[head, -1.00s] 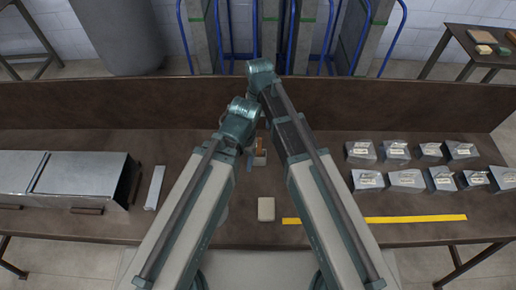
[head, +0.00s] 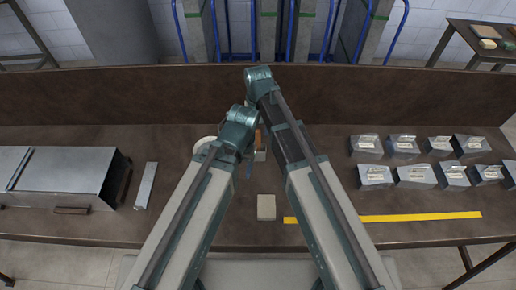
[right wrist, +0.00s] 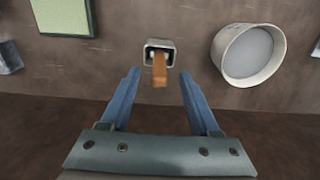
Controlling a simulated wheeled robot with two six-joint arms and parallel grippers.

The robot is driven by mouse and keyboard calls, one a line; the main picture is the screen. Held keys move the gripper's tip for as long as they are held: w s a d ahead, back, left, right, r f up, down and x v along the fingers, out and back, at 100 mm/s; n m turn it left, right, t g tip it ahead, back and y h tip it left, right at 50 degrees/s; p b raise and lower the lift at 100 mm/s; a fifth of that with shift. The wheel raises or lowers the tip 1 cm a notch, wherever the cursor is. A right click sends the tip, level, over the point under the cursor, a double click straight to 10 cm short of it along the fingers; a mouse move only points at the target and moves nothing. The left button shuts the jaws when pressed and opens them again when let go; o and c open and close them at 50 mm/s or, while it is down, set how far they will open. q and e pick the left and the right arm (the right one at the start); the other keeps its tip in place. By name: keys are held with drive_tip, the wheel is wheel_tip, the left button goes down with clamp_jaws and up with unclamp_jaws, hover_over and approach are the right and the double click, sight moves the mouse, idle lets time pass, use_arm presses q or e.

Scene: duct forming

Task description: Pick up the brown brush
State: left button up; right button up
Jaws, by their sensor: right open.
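The brown brush (right wrist: 159,70) stands in a small square metal holder (right wrist: 160,45) in the right wrist view, its handle pointing toward my gripper. My right gripper (right wrist: 159,76) is open, with one blue finger on each side of the handle's end in the picture; I see no contact. In the head view the brown handle (head: 258,136) and its holder (head: 260,155) show in the gap between my arms, partly hidden.
A round white container (right wrist: 245,55) stands right of the brush in the wrist view. A green-edged pale panel (right wrist: 62,16) lies to the left. In the head view, a beige block (head: 266,207), yellow strip (head: 390,217), several metal bins (head: 415,175) and a metal cabinet (head: 65,175) share the bench.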

sight(258, 137)
drive_tip(key=f+b, duration=0.5)
drive_tip(key=shift+w+f, duration=0.15)
drive_tip(key=shift+w, duration=0.25)
clamp_jaws()
idle(1.2)
